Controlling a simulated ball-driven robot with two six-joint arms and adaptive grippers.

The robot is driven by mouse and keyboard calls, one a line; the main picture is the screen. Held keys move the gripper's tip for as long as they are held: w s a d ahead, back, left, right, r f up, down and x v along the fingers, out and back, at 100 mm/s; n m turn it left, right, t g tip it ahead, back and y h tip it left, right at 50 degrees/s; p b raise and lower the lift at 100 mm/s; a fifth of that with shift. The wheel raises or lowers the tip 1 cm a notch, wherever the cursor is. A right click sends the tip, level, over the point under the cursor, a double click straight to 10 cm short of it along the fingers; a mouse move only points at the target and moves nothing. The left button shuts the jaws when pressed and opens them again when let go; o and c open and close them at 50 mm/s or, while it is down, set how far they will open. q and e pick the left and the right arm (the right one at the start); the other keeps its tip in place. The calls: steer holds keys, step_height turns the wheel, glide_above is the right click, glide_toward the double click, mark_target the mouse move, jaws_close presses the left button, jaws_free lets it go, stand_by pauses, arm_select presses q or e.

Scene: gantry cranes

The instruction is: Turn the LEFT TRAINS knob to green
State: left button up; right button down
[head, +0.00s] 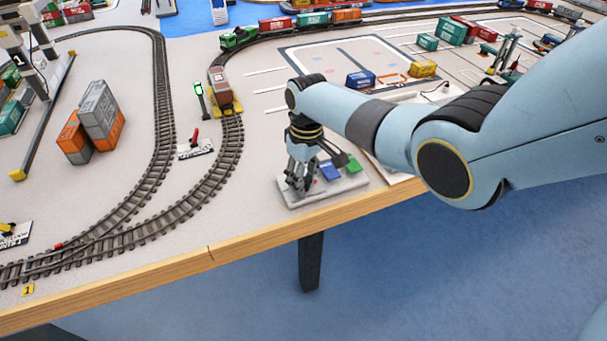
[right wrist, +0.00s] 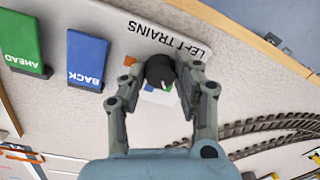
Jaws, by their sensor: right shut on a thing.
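The LEFT TRAINS knob (right wrist: 160,71) is a round black knob with a white mark, on a light control panel (right wrist: 195,22) lettered LEFT TRAINS. My right gripper (head: 298,190) points down over the left end of the panel near the table's front edge. In the right wrist view its two fingers sit on either side of the knob, shut on it. Small orange and blue patches show around the knob. In the head view my gripper hides the knob. My left gripper is not in view.
A blue BACK button (right wrist: 86,62) and a green AHEAD button (right wrist: 25,45) share the panel, beside the knob. Curved track (head: 215,175) with a brown wagon (head: 221,90) lies to the left. A red lever (head: 195,137) stands between tracks. The wooden table edge (head: 225,255) is close.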

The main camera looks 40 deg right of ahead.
stand_by(0.4)
steer(key=c, duration=1)
jaws_free()
steer(key=shift+o, duration=0.2)
step_height(320, 180, up, 12)
steer(key=shift+d, duration=0.35)
steer(key=shift+w, duration=0.1)
